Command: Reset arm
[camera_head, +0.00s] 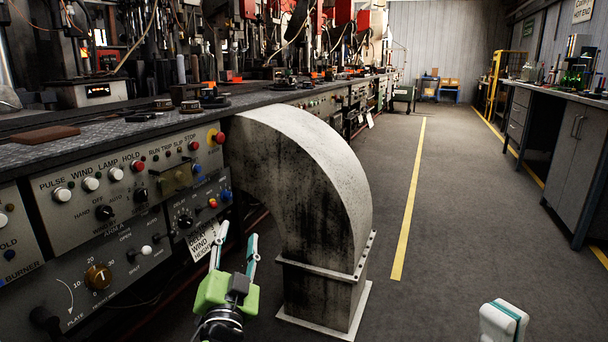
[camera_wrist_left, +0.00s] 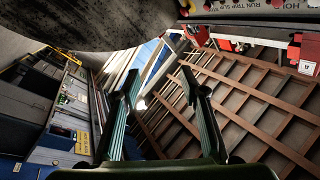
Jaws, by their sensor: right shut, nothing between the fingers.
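My left gripper (camera_head: 236,246) is green and black with pale teal-edged fingers. It points up in front of the control panel, just left of the big grey duct elbow. Its fingers are apart with nothing between them. In the left wrist view the fingers (camera_wrist_left: 160,92) are also spread and empty. At the bottom right of the head view, only a pale teal-edged tip of my right gripper (camera_head: 504,320) shows, low over the floor. It looks shut, and the rest of it is cut off by the frame.
The duct elbow (camera_head: 310,165) stands close to my left gripper. The control panel (camera_head: 120,200) with knobs and buttons runs along the left. A workbench (camera_head: 578,150) stands at the right. The floor between, with a yellow line (camera_head: 410,205), is clear.

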